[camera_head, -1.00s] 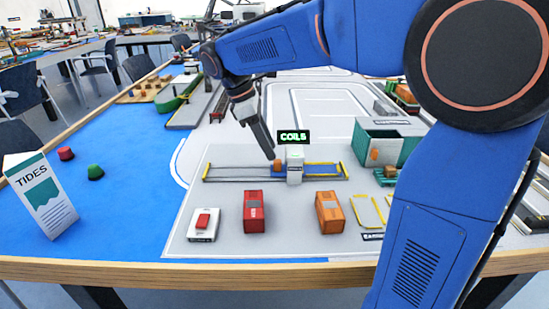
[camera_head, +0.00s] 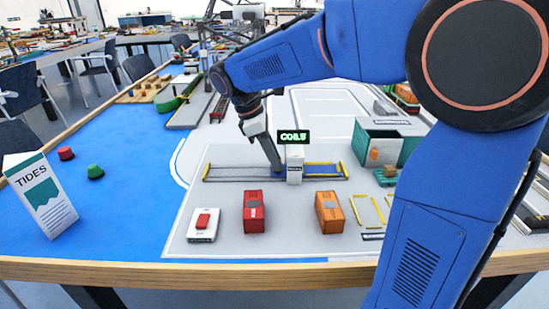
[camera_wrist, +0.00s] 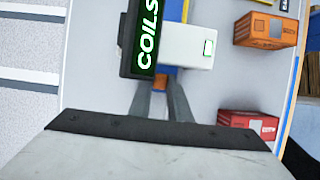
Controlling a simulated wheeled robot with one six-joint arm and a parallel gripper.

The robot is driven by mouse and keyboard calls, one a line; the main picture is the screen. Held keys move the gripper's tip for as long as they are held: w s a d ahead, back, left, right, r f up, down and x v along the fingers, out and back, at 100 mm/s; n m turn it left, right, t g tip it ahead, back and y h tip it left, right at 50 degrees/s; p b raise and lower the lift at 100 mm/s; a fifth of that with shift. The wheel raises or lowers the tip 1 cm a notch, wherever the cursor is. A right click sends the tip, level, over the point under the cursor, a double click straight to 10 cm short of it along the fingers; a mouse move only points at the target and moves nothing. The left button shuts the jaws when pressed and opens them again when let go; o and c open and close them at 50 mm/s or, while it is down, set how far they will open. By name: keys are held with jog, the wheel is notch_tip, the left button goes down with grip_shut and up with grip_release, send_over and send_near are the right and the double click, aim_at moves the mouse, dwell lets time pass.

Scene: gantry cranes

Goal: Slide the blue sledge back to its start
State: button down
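The gantry track (camera_head: 225,180) has grey rails and yellow ends. A blue section (camera_head: 322,171) lies between the rails on its right half; I cannot tell how much of it is the sledge. A white post (camera_head: 294,168) with a black and green COILS sign (camera_head: 293,137) stands over the track and hides its middle. My gripper (camera_head: 276,169) points down at the track just left of the post. In the wrist view my two fingers (camera_wrist: 162,100) reach down beside the white housing (camera_wrist: 187,45); their tips are partly hidden, and something orange shows close to them.
In front of the track are a white box with a red button (camera_head: 203,224), a red container (camera_head: 254,211) and an orange container (camera_head: 329,211). A green open container (camera_head: 385,143) stands to the right. A TIDES card (camera_head: 41,195) stands at the left.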

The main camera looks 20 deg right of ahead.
jog(key=w+a, duration=0.2)
jog(key=a, duration=0.3)
jog(key=w+a, duration=0.2)
jog(key=a, duration=0.4)
jog(key=w+a, duration=0.1)
jog(key=a, duration=0.5)
jog(key=shift+w+a, duration=0.25)
jog(key=shift+w, duration=0.15)
jog(key=c, duration=1.6)
grip_release()
jog(key=shift+a, duration=0.15)
jog(key=shift+c, duration=0.2)
jog(key=shift+r, duration=0.1)
jog(key=v, duration=1.7)
jog(key=shift+r, duration=0.15)
